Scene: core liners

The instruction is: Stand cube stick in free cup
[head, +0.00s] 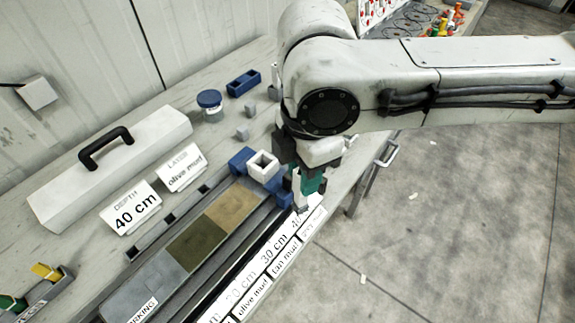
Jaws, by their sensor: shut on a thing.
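My gripper (309,186), with dark and green parts at its fingers, points down at the right end of the core trough. It is shut on a pale, upright piece (298,187), seemingly the cube stick; fingers and arm hide much of it. Just left of it stands a white square cup (263,165) with an open, empty-looking top. Blue blocks (241,160) sit beside that cup, one more to its lower right. A blue two-hole holder (243,83) lies farther back. I cannot tell which cup is the free one.
The trough (151,290) holds olive and tan core sections. Two label cards (132,206) and a white lid with a black handle (110,165) are at left. A blue-lidded jar (210,105) and small grey blocks (243,133) stand behind. The table's right edge is close to my gripper.

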